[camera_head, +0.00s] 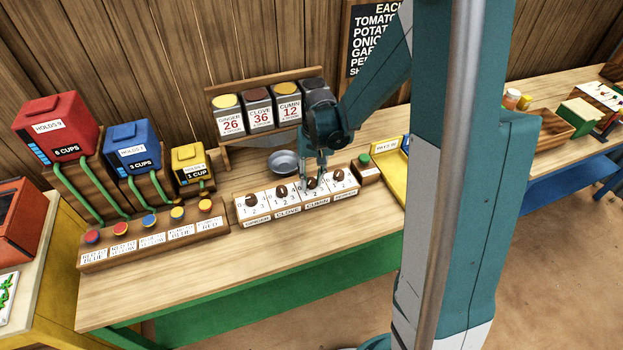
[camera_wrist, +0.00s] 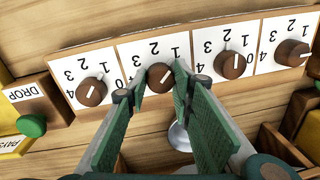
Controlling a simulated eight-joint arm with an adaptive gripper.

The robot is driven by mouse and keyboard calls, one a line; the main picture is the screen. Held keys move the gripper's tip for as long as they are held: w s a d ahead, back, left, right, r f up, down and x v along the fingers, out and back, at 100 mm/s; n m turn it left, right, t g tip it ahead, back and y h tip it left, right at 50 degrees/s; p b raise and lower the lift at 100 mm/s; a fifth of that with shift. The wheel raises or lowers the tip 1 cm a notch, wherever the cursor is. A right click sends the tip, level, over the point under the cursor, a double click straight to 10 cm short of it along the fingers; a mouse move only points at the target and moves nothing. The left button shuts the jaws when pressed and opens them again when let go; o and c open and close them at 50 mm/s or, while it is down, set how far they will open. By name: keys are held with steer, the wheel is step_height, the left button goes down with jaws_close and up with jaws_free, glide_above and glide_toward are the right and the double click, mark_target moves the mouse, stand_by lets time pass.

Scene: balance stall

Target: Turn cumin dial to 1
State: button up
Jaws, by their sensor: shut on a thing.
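The cumin dial (camera_head: 312,184) is a brown round knob on a white numbered plate, third from the left above the CUMIN label (camera_head: 317,202). My gripper (camera_head: 313,180) points down onto it from above. In the wrist view, which shows the panel upside down, the cumin dial (camera_wrist: 160,77) sits between my two green-padded fingertips (camera_wrist: 155,82). The fingers are shut on the knob's sides. Its white mark slants up and right in that view, toward the 1 side. The fingers hide part of the plate, so I cannot tell whether it is exactly on 1.
The clove dial (camera_head: 281,190) and ginger dial (camera_head: 252,200) stand to the left; a fourth dial (camera_head: 339,175) is close on the right. A green button (camera_head: 363,159) lies beyond it. A grey bowl (camera_head: 284,162) and spice tins (camera_head: 258,108) are behind the panel.

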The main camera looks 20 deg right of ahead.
mark_target(314, 183)
steer(key=o, duration=0.9)
steer(key=shift+r, duration=0.2)
steer(key=shift+s+d+r, duration=0.1)
steer(key=shift+d+r, duration=0.05)
steer(key=shift+r, duration=1.8)
steer(key=shift+w+d+r, duration=0.1)
steer(key=shift+d+r, duration=0.1)
steer(key=shift+r, duration=1.7)
steer(key=shift+s+d+r, duration=0.1)
steer(key=shift+d+r, duration=0.05)
steer(key=shift+r, duration=1.8)
steer(key=shift+s+a+r+n+t+h+b, duration=0.25)
steer(key=shift+s+a+r+t, duration=1.15)
steer(key=shift+s, duration=2.35)
steer(key=shift+s+a+r+n+t+h+b, duration=0.15)
steer(key=shift+s+r+n+t+b, duration=0.55)
steer(key=shift+s+r, duration=2.3)
steer(key=shift+s+a+r+n+t+h, duration=0.15)
steer(key=shift+s+a+r+t, duration=1.05)
steer(key=shift+s, duration=3.3)
